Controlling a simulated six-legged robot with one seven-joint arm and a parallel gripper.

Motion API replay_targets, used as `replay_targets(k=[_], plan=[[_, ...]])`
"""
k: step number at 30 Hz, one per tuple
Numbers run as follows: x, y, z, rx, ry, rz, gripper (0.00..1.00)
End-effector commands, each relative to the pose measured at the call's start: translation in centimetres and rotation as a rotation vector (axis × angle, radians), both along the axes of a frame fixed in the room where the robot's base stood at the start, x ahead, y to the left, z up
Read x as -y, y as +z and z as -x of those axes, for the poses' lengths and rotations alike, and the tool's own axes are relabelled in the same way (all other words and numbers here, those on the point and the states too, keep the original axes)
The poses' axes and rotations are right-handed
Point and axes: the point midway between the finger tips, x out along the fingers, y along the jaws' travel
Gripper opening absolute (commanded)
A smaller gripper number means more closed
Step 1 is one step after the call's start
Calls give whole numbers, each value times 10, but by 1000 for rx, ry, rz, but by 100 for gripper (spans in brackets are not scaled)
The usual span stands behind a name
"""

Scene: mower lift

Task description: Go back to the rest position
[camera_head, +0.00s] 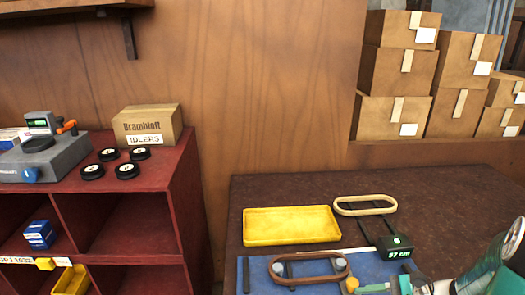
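My arm reaches in from the lower right corner, with teal and pale grey parts. What looks like my gripper (405,286) is low at the picture's bottom edge, beside a blue board (262,270) on the dark brown bench (300,190). Its fingers are small and partly cut off, so I cannot tell whether they are open or shut, or whether they hold anything. A brown oval belt (308,279) lies around two grey round posts on the board, just left of my gripper.
A yellow tray (290,225), a cream oval belt (365,198) and a black gauge reading 57 cm (394,246) are on the bench. A red shelf (150,180) at left bears an "IDLERS" box (147,127), several black rollers and a grey device (43,155). Stacked cartons (400,70) stand behind.

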Motion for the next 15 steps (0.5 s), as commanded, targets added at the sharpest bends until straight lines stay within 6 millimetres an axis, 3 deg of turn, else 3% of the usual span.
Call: replay_targets(k=[1, 6, 15], plan=[[-15, 9, 2, 21, 78, 79, 51], [-50, 28, 16, 104, 322, 341, 51], [-87, 65, 40, 344, 709, 801, 51]])
